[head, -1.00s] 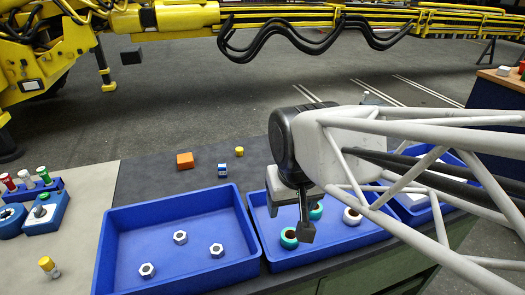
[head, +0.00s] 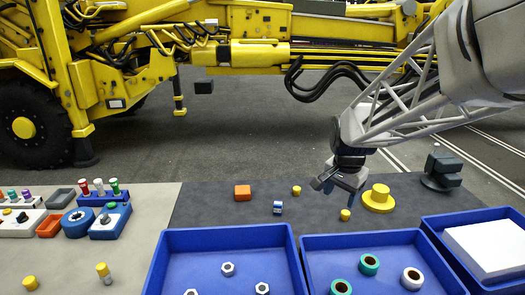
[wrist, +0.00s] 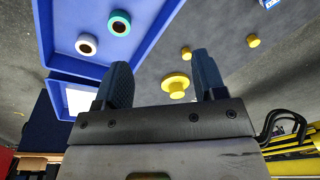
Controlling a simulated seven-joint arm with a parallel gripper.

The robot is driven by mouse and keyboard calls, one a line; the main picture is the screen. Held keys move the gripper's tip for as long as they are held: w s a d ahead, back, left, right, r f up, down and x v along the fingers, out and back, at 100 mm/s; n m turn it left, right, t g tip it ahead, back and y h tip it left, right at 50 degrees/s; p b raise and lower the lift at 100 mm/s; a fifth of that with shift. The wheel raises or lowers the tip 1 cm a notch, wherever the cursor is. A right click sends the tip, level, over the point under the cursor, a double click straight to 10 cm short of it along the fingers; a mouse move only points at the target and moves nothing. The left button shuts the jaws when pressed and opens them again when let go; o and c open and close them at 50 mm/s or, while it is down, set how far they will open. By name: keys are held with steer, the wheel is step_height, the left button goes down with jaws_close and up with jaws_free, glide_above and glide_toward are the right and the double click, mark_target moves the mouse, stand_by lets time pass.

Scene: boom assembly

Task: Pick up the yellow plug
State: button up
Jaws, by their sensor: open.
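Several yellow pieces are in view, and I cannot tell for sure which is the plug. A flanged yellow piece (head: 378,198) stands on the dark mat. It also shows between the fingers in the wrist view (wrist: 176,86). Two small yellow cylinders stand on the mat, a nearer one (head: 345,214) and a farther one (head: 297,190). They also show in the wrist view, at the middle (wrist: 186,53) and the right (wrist: 253,41). My gripper (head: 335,186) is open and empty above the mat, left of the flanged piece and apart from it. It fills the lower wrist view (wrist: 162,75).
Blue trays (head: 228,232) line the front, holding nuts, ringed parts and a white block (head: 488,247). A dark clamp-like device (head: 440,170) stands right. Button boxes (head: 110,222) are far left.

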steer(key=w+d+f+m, duration=0.3)
steer(key=w+f, duration=0.1)
steer(key=w, duration=0.2)
steer(key=w+d+f+m, duration=0.2)
steer(key=w+d+f, duration=0.2)
steer(key=w, duration=0.3)
steer(key=m+g, duration=0.1)
steer(key=m, duration=0.4)
glide_above(345, 212)
steer(key=f, duration=1)
steer(key=shift+s+a+f, duration=0.15)
steer(key=shift+s+f, duration=0.05)
steer(key=shift+f, duration=0.15)
steer(key=shift+w+f, duration=0.15)
steer(key=shift+f, duration=0.1)
steer(key=shift+f, duration=0.1)
steer(key=shift+f, duration=1.15)
steer(key=shift+f, duration=0.15)
steer(key=shift+f, duration=2.5)
